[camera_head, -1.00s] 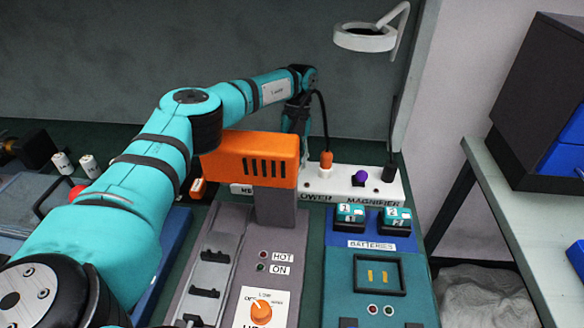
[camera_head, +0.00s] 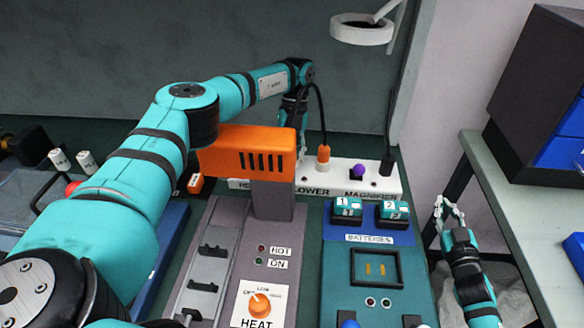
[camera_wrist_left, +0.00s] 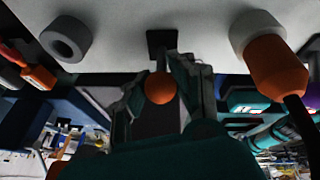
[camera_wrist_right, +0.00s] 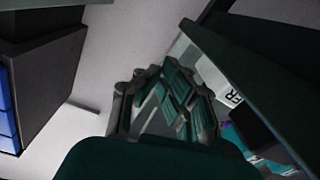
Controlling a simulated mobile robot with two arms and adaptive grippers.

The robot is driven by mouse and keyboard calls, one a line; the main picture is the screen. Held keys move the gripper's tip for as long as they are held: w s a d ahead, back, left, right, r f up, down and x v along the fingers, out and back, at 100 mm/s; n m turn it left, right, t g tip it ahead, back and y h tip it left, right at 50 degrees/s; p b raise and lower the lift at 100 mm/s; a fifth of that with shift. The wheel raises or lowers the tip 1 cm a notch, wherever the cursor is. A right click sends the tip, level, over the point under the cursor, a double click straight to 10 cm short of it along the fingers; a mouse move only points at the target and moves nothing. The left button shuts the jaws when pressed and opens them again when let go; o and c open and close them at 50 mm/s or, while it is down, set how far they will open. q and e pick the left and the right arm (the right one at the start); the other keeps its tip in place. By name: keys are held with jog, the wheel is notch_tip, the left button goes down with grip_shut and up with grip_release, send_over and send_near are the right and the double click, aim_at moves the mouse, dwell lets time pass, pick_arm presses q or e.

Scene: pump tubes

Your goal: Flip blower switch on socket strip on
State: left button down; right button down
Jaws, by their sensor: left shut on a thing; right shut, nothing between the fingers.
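The white socket strip (camera_head: 335,182) lies at the back of the bench, labelled "LOWER" and "MAGNIFIER" where readable. My left gripper (camera_head: 290,118) reaches down at its left part, its tips hidden behind the orange blower housing (camera_head: 250,151). In the left wrist view, its fingers are shut around a small orange ball knob (camera_wrist_left: 160,88), the blower switch, beside a dark slot in the strip. The knob is hidden in the head view. My right gripper (camera_head: 446,207) is shut and empty, right of the bench; it also shows in the right wrist view (camera_wrist_right: 160,85).
An orange plug (camera_head: 323,157) with a black cable, a purple ball switch (camera_head: 358,172) and a black plug (camera_head: 386,165) are on the strip. The battery charger (camera_head: 375,270) stands in front. A ring magnifier (camera_head: 362,31) hangs above. A side table (camera_head: 520,190) is at right.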

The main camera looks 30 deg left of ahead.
pick_arm(q)
jog(key=shift+w+a+r, duration=0.1)
jog(key=shift+w+r, duration=0.05)
jog(key=shift+r, duration=0.1)
pick_arm(e)
jog(key=a+r+n+g+y, duration=0.1)
jog(key=a+r+n+y, duration=0.25)
jog(key=a+r, duration=0.35)
jog(key=s+a+r+n+g+y, duration=0.1)
jog(key=s+a+n+g, duration=0.1)
jog(key=a+n, duration=0.2)
jog(key=s+a+r+n+g+y, duration=0.1)
jog(key=s+a+n+g+y, duration=0.1)
jog(key=a+n, duration=0.3)
jog(key=s+a+n+g+y, duration=0.2)
jog(key=s+a+n+g, duration=0.1)
jog(key=s+a+n, duration=0.1)
jog(key=shift+s+a+r+y, duration=0.25)
jog(key=shift+a+r, duration=0.15)
jog(key=s+a+f+n+g, duration=0.3)
jog(key=s+a+n+g, duration=0.35)
jog(key=n, duration=0.25)
jog(key=w+a, duration=0.1)
jog(key=a, duration=0.7)
jog(key=shift+w+a+f+t, duration=0.15)
jog(key=shift+w+a+t, duration=0.1)
jog(key=shift+t, duration=0.2)
jog(key=shift+m, duration=0.25)
